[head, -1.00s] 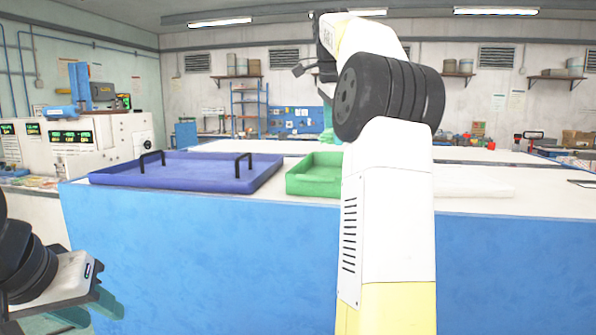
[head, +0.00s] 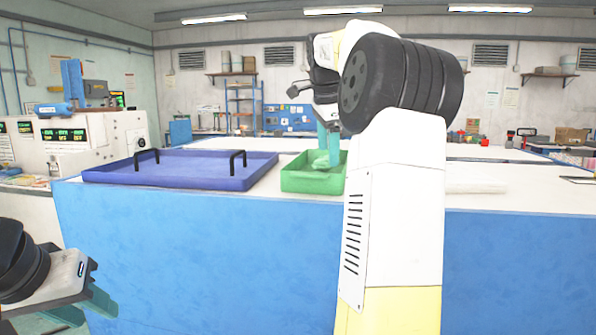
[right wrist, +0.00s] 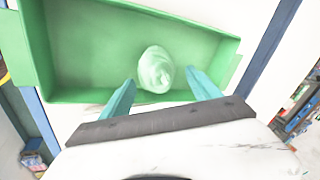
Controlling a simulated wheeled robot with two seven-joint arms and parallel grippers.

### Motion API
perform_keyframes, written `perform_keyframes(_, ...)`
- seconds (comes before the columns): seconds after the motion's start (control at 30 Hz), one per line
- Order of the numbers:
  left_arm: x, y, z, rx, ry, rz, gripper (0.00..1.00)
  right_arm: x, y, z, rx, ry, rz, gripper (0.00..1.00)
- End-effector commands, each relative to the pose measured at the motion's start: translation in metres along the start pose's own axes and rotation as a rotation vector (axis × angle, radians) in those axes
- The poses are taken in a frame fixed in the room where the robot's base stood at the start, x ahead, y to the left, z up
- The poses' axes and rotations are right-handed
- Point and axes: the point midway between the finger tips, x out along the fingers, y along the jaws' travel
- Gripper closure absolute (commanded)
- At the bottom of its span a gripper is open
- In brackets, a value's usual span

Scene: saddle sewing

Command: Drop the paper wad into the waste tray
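The paper wad (right wrist: 156,70) is a pale green crumpled ball. In the right wrist view it appears inside the green tray (right wrist: 48,97), near its lower wall. My right gripper (right wrist: 160,77) is open, with a teal finger on each side of the wad and visible gaps between.
A blue tray (head: 190,177) with two black handles lies left of the green tray on the white-topped blue bench (head: 250,230). A white flat item (head: 475,186) lies to the right. My right arm hides part of the bench.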

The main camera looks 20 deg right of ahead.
Motion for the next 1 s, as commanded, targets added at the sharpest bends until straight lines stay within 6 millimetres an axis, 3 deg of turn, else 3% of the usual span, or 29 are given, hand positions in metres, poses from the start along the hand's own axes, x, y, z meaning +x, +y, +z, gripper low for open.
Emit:
perform_keyframes(0.37, 0.0, 0.0, 0.0, 0.0, 0.0, 0.0, 0.64, -0.003, 0.0, 0.0, 0.0, 0.0, 0.0, 0.2)
perform_keyframes(0.8, 0.0, 0.0, 0.0, 0.0, 0.0, 0.0, 0.64, -0.068, -0.001, 0.0, 0.0, 0.0, -0.002, 0.2)
perform_keyframes(1.0, 0.0, 0.0, 0.0, 0.0, 0.0, 0.0, 0.64, -0.078, 0.0, 0.0, 0.0, 0.0, 0.0, 0.2)
